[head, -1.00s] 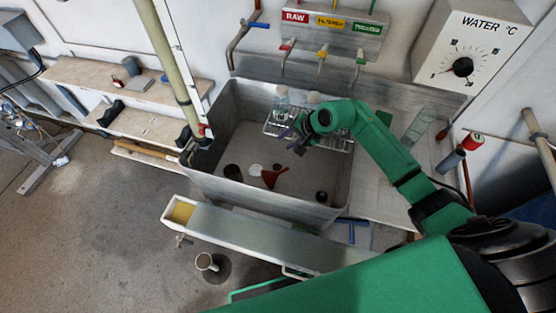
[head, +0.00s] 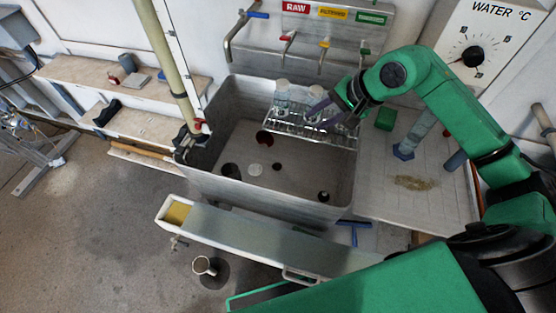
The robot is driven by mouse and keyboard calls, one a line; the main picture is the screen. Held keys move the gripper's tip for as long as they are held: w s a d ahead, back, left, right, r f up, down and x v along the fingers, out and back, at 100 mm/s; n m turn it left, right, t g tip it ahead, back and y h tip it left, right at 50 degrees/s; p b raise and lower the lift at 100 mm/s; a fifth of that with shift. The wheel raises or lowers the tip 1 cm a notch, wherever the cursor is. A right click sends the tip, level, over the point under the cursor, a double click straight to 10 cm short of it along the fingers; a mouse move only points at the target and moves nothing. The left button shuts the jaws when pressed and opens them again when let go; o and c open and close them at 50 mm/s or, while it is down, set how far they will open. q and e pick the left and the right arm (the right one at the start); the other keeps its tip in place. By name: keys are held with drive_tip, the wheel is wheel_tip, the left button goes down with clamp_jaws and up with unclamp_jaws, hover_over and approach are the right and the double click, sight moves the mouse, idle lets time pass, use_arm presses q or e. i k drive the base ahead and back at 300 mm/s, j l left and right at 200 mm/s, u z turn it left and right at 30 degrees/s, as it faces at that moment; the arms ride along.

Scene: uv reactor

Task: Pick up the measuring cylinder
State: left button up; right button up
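The measuring cylinder (head: 419,130) is a clear tube with a blue six-sided foot. The gripper is clear of the cylinder. My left gripper is out of view.
Another clear bottle (head: 282,90) stands in the rack. A green block (head: 385,119) lies on the counter, beside the cylinder. Taps with coloured handles hang above.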

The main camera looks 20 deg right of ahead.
sight(426, 119)
drive_tip(key=k+j, duration=0.3)
drive_tip(key=k, duration=0.15)
drive_tip(key=k+j, duration=0.65)
drive_tip(key=k, duration=0.25)
